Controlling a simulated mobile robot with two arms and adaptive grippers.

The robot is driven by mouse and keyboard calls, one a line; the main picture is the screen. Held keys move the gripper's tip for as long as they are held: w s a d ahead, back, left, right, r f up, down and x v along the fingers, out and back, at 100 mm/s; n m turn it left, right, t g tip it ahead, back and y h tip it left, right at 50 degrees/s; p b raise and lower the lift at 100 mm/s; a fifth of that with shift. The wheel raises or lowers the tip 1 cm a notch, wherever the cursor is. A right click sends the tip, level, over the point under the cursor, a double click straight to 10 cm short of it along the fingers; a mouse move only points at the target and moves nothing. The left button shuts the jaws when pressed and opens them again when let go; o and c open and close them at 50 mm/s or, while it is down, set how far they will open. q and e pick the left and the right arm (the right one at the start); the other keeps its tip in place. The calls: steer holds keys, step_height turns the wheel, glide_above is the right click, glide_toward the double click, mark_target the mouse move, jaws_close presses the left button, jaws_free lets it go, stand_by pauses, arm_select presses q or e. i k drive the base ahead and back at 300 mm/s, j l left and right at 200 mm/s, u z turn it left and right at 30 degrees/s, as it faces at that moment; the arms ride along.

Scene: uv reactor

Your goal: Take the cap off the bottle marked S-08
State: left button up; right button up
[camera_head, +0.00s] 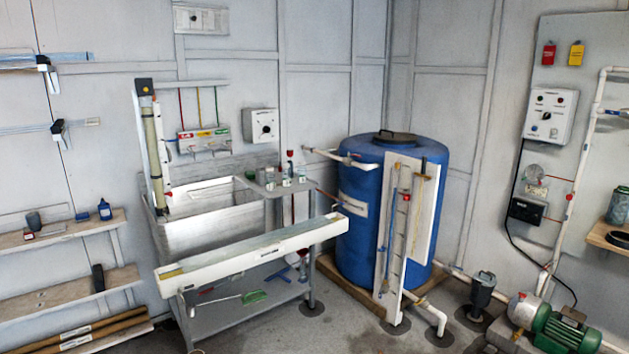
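Several small containers stand on the drainboard (258,192) right of the sink. They include a grey jar (270,176) and a small pale bottle (302,178). A blue bottle (104,210) stands upright on the upper left shelf. All are too small for me to read a label, so I cannot tell which is marked S-08. Neither of my grippers is in view.
The steel sink (205,232) stands against the back wall. A long white trough (250,250) crosses its front. A large blue tank (362,237) stands right of it. A green pump (567,333) sits at lower right. Some grey floor (345,333) is open in front.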

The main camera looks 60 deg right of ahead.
mark_target(270, 180)
steer(key=k+l+z, duration=0.15)
steer(key=l, duration=0.7)
steer(key=l+z, duration=0.2)
steer(key=l, duration=0.65)
steer(key=l+z, duration=0.15)
steer(key=l, duration=0.7)
steer(key=l+z, duration=0.2)
steer(key=l, duration=0.7)
steer(key=i+l+z, duration=0.15)
steer(key=l, duration=0.7)
